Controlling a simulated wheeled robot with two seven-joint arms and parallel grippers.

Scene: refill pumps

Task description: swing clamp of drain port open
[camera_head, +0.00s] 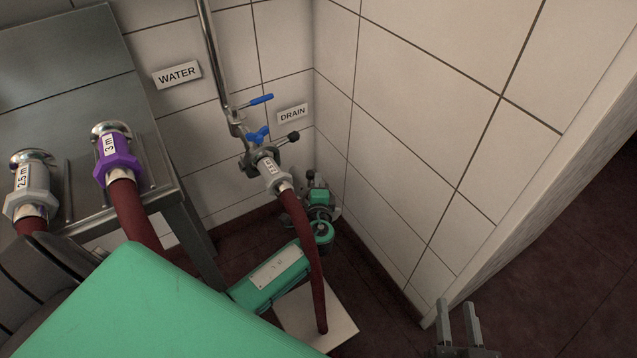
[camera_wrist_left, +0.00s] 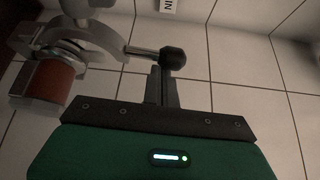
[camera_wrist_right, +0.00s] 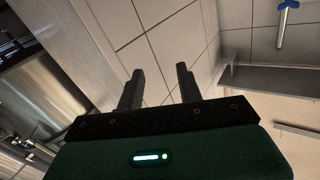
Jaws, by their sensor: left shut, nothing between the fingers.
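The drain port's clamp (camera_head: 258,158) sits around the joint at the lower end of the steel pipe, left of the DRAIN sign. Its lever ends in a black knob (camera_head: 293,136) pointing right; I cannot tell if the clamp is locked. A grey hose coupling (camera_head: 272,174) with a dark red hose hangs below. In the left wrist view, the clamp (camera_wrist_left: 92,36) is at upper left and the knob (camera_wrist_left: 172,58) is just beyond my left fingertips. My left gripper (camera_head: 310,175) is shut and empty, just below the knob. My right gripper (camera_head: 458,312) is open and empty, low at right.
A blue-handled valve (camera_head: 258,100) is on the pipe above the clamp. A steel table (camera_head: 170,170) at left carries purple (camera_head: 118,165) and grey (camera_head: 30,190) hose couplings. Tiled walls meet close behind the port. The red hose (camera_head: 312,260) hangs past my left arm.

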